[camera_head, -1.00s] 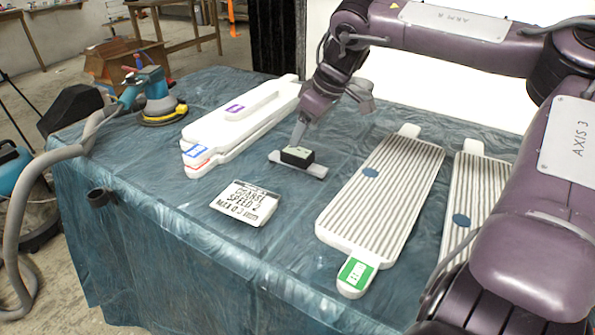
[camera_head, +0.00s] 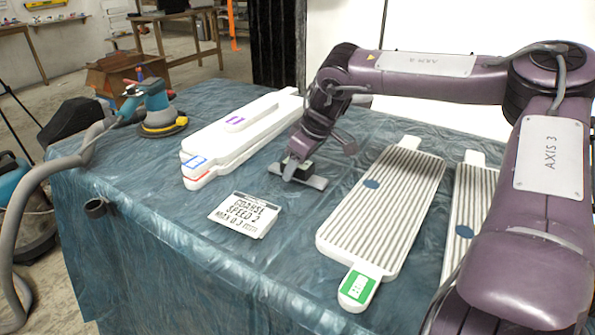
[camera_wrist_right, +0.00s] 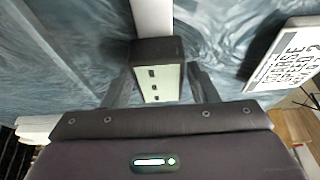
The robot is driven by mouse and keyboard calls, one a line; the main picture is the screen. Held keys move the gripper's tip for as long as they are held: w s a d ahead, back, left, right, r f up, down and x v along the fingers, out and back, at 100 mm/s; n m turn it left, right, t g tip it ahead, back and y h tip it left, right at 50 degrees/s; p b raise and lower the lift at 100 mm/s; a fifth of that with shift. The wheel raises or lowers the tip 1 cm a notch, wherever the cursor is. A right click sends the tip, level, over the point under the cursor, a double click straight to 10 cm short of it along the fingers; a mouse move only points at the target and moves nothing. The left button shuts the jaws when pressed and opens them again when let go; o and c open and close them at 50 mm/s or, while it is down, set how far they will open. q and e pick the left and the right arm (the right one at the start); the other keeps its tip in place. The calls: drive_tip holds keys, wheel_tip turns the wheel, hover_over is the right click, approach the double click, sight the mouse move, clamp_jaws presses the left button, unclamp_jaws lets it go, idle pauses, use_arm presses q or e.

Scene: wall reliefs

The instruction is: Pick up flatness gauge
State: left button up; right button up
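The flatness gauge (camera_head: 317,183) lies on the covered table, a pale flat bar with a black block on it. My right gripper (camera_head: 297,169) is down at the block and partly hides it in the head view. In the right wrist view the gauge's black block (camera_wrist_right: 158,50), with a pale face bearing small dark marks, sits between the two fingers of my right gripper (camera_wrist_right: 161,72). The fingers are apart, one on each side, with a narrow gap showing beside the block. My left gripper is not in view.
A lettered card (camera_head: 244,214) lies left of the gauge. White stacked boards (camera_head: 235,135) lie behind it at left. A striped board (camera_head: 375,215) with a green label lies to the right. A sander (camera_head: 158,112) with a hose stands at the far left.

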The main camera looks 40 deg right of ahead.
drive_tip(key=c, duration=0.8)
